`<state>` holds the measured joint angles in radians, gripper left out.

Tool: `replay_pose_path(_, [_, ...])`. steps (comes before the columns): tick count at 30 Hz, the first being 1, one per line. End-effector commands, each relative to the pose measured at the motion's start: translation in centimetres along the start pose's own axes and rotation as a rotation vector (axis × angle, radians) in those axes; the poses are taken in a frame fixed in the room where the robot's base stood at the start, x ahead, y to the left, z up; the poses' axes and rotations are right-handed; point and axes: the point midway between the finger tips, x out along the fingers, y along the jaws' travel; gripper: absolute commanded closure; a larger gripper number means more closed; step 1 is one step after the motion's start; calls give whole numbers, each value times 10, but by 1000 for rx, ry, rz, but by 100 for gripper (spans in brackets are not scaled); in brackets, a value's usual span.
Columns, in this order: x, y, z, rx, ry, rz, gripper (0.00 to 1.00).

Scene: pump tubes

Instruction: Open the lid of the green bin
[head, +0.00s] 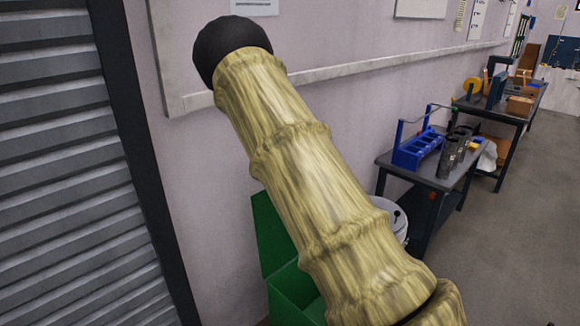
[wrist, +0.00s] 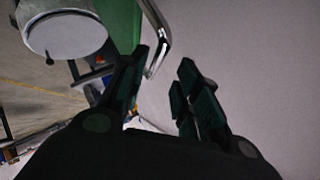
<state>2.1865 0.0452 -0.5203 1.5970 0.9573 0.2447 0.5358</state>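The green bin (head: 292,293) stands by the wall in the head view, partly hidden behind my arm. A green panel (head: 270,238), which looks like its lid, stands raised against the wall above the bin. My gripper is out of sight in the head view. A green surface (wrist: 122,22), likely part of the bin, lies just beyond the left finger. A bent metal bar (wrist: 157,42) runs beside it, close to that fingertip but with contact unclear.
A white round container (head: 393,213) stands right of the bin and also appears in the wrist view (wrist: 65,35). A workbench (head: 425,172) with a blue rack (head: 418,150) is farther right. A grey shutter (head: 65,170) is at left. Open floor (head: 510,225) lies at right.

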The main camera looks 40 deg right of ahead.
Motion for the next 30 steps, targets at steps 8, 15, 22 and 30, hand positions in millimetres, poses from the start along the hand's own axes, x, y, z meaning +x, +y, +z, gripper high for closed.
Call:
replay_pose_path(8, [-46, -1, 0, -1, 0, -1, 68])
replay_pose_path(15, [-68, -1, 0, -1, 1, -2, 68])
replay_pose_path(22, [-72, 0, 0, -1, 1, -1, 68])
replay_pose_path(30, [-72, -1, 0, -1, 1, -1, 68])
